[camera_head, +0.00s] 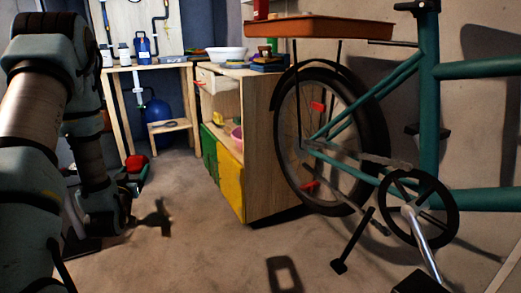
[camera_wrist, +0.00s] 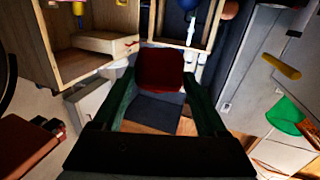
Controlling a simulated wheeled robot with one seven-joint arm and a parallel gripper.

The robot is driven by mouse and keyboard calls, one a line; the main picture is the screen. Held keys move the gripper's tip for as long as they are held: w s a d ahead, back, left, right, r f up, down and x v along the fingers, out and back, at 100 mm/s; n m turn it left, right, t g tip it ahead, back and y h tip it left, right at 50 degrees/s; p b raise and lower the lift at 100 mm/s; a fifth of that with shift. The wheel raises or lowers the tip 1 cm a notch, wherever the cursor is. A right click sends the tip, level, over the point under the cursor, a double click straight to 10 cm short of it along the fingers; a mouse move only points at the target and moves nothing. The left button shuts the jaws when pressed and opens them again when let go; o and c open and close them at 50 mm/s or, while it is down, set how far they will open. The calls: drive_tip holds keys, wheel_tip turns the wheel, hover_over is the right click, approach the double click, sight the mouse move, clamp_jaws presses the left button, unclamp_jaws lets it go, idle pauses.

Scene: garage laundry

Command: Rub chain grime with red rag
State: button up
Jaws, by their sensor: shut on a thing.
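My gripper (camera_wrist: 160,78) is shut on the red rag (camera_wrist: 160,66), which shows as a dark red block between its green fingers in the wrist view. In the head view the rag (camera_head: 136,162) is a small red patch at the end of my arm, on the left above the floor. The teal bicycle (camera_head: 428,120) stands on the right, well apart from my gripper. Its chain (camera_head: 355,157) runs from the rear wheel (camera_head: 330,140) to the chainring (camera_head: 388,207). A greyish, dirty-looking band lies along the chain; fine detail is too small to tell.
A wooden cabinet (camera_head: 258,150) with green and yellow doors stands behind the wheel. An orange-brown tray (camera_head: 320,28) hangs over the wheel. A workbench (camera_head: 150,66) with bottles stands at the back. Bare floor (camera_head: 200,255) lies between my arm and the bicycle.

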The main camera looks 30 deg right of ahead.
drive_tip(key=s+d+r+m+g+h+p, duration=0.2)
drive_tip(key=s+d+r+m+g+h, duration=0.1)
drive_tip(key=s+d, duration=0.7)
drive_tip(key=s+d+r+m+g+h+p, duration=0.3)
drive_tip(key=s+d+m+g, duration=0.4)
drive_tip(key=d, duration=0.9)
drive_tip(key=s+d+r+m+g+h+p, duration=0.3)
drive_tip(key=s+d+g, duration=0.4)
drive_tip(key=s+d, duration=0.6)
drive_tip(key=shift+m+g+h, duration=0.4)
drive_tip(key=shift+m+h, duration=0.5)
drive_tip(key=shift+h, duration=0.4)
drive_tip(key=shift+d, duration=1)
